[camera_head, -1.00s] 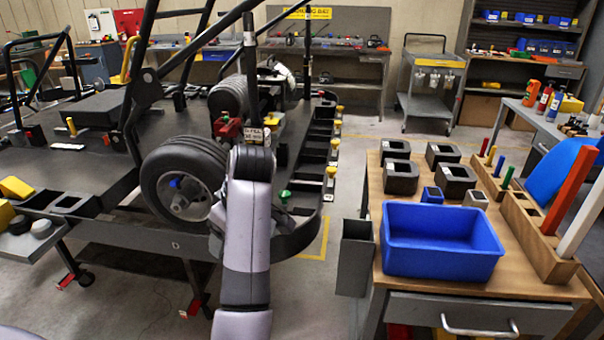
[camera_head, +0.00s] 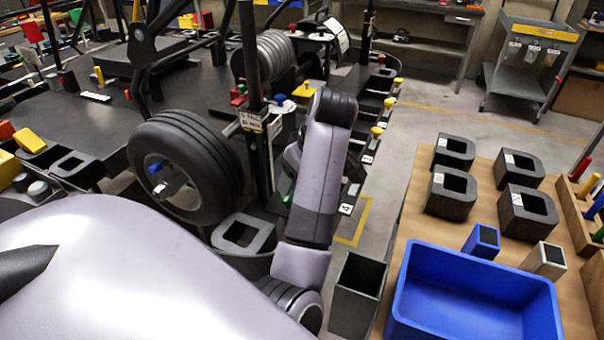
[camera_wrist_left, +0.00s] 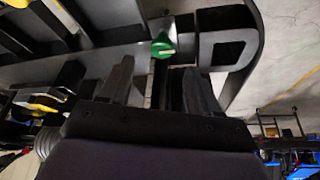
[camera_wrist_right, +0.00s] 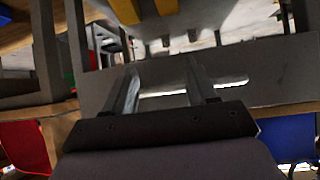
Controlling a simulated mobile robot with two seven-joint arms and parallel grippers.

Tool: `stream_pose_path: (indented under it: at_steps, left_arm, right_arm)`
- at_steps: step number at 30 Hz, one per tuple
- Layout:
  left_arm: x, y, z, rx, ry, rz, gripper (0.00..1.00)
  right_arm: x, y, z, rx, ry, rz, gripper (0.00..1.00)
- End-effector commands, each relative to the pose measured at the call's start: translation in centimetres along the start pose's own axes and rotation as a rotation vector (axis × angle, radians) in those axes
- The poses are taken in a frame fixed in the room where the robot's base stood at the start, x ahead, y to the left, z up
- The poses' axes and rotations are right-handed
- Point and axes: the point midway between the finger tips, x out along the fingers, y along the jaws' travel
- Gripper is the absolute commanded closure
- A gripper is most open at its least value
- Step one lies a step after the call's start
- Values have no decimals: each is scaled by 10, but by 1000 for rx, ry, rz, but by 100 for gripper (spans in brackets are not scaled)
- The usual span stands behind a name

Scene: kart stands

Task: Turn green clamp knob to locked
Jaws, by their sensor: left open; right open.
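The green clamp knob (camera_wrist_left: 163,45) shows in the left wrist view, on a dark mount at the edge of the kart stand, next to a black square-holed block (camera_wrist_left: 228,50). My left gripper (camera_wrist_left: 157,75) is open and empty, with its fingers pointing toward the knob. The knob appears just past the fingertips, between their lines, not gripped. In the head view only a green sliver (camera_head: 288,201) shows beside my arm, which hides the rest. My right gripper (camera_wrist_right: 163,75) is open and empty, facing a grey panel (camera_wrist_right: 270,70).
A kart wheel (camera_head: 185,165) stands left of my arm. The kart stand's right edge carries several yellow knobs (camera_head: 383,115). At right, a wooden table (camera_head: 400,225) holds a blue bin (camera_head: 470,295) and black blocks (camera_head: 452,195). A grey holder (camera_head: 357,292) hangs beside it.

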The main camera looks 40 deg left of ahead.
Motion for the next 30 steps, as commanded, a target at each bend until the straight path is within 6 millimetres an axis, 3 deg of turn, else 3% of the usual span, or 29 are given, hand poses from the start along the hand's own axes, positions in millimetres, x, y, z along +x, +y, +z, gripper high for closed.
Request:
stream_pose_path:
  at_steps: [12,23,24,28,29,30]
  left_arm:
    - [58,-1,0,3,0,-4,38]
    - [66,0,0,1,0,-1,38]
    - [66,0,0,1,-1,-1,44]
    - [66,0,0,1,-1,-1,86]
    - [66,0,0,1,-1,-1,93]
    - [66,0,0,2,-1,-2,93]
  right_arm:
    - [0,0,0,0,0,0,43]
    - [0,0,0,1,-1,0,43]
    - [0,0,0,1,-1,0,43]
    - [0,0,0,1,-1,1,43]
    - [0,0,0,1,-1,1,43]
    - [0,0,0,1,-1,1,43]
